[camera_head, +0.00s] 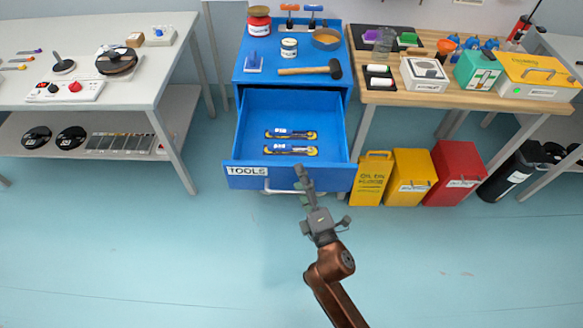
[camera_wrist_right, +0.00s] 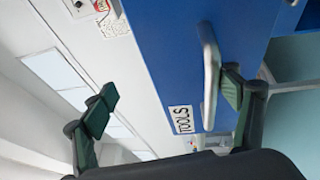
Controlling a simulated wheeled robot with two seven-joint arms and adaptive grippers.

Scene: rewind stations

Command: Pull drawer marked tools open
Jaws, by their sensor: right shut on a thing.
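The blue drawer marked TOOLS (camera_head: 300,179) stands pulled out from the blue cabinet (camera_head: 240,60). Its label (camera_head: 247,170) is at the left of the front and also shows in the right wrist view (camera_wrist_right: 181,120). The grey bar handle (camera_wrist_right: 210,75) runs along the drawer front. My right gripper (camera_head: 304,187) is at the handle, shut on it, just in front of the drawer. In the wrist view one green fingertip lies right beside the handle and the other finger shows to the left. My left gripper is not in view.
Two blue-and-yellow tools (camera_head: 290,134) lie in the drawer. A mallet (camera_head: 310,71) and jars are on the cabinet top. A grey table (camera_head: 130,98) stands left and a wooden bench (camera_head: 440,97) right. A yellow bin (camera_head: 371,180) is close right of the drawer. The floor in front is clear.

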